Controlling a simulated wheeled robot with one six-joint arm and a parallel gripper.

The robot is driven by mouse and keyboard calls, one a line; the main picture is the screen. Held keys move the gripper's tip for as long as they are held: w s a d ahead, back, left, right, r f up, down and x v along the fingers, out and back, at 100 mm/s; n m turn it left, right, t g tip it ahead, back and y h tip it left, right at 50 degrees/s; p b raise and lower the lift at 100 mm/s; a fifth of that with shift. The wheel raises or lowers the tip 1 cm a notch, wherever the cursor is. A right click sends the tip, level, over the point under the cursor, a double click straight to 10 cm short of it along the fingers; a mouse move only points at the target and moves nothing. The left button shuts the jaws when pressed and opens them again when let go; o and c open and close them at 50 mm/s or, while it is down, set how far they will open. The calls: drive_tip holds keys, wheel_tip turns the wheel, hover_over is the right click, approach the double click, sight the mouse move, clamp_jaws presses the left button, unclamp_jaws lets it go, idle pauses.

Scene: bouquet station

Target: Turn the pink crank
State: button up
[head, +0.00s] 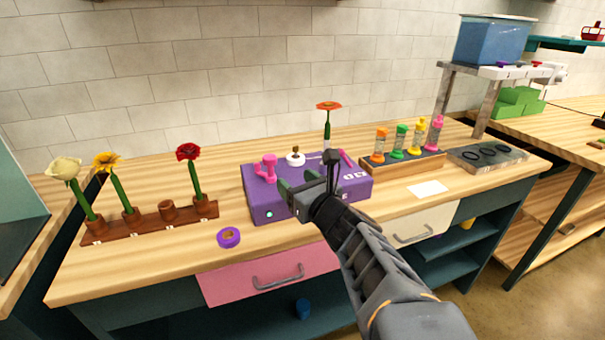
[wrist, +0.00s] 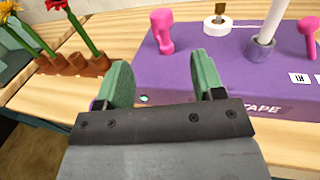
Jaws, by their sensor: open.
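A purple box (head: 258,205) stands mid-counter, with "TAPE" lettering on its front in the wrist view (wrist: 185,80). An upright pink crank handle (head: 267,167) is on its top left; it also shows in the wrist view (wrist: 162,30), ahead of the gap between my fingers. A second pink handle (head: 346,160) is on the box's right side, also at the right edge of the wrist view (wrist: 308,35). My gripper (head: 306,182) has green fingers, open and empty, in front of the box; in the wrist view the fingers (wrist: 163,78) are apart from both pink parts.
A white spool (head: 296,159) and an orange flower (head: 328,107) in a grey holder stand on the box. A purple tape roll (head: 229,237) lies front left. A flower rack (head: 150,226) is left; a rack of colored bottles (head: 405,161) is right.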

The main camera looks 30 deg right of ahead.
drive_tip(key=shift+o, duration=0.2)
drive_tip(key=n+g+y+p, duration=0.3)
drive_tip(key=n+g+y, duration=0.2)
drive_tip(key=n+y, duration=0.55)
approach(269, 156)
drive_tip(key=d+m, duration=0.1)
drive_tip(key=s+d+m+y, duration=0.1)
drive_tip(key=d, duration=0.1)
drive_tip(key=shift+s, duration=0.2)
drive_tip(key=shift+s+d+f+g+y, duration=0.1)
drive_tip(key=shift+d+f+g+y, duration=0.2)
drive_tip(key=shift+g, duration=0.2)
drive_tip(key=shift+a+n, duration=0.15)
drive_tip(key=shift+n, duration=0.1)
drive_tip(key=x, duration=1.3)
drive_tip(key=shift+a, duration=0.15)
drive_tip(key=c, duration=0.9)
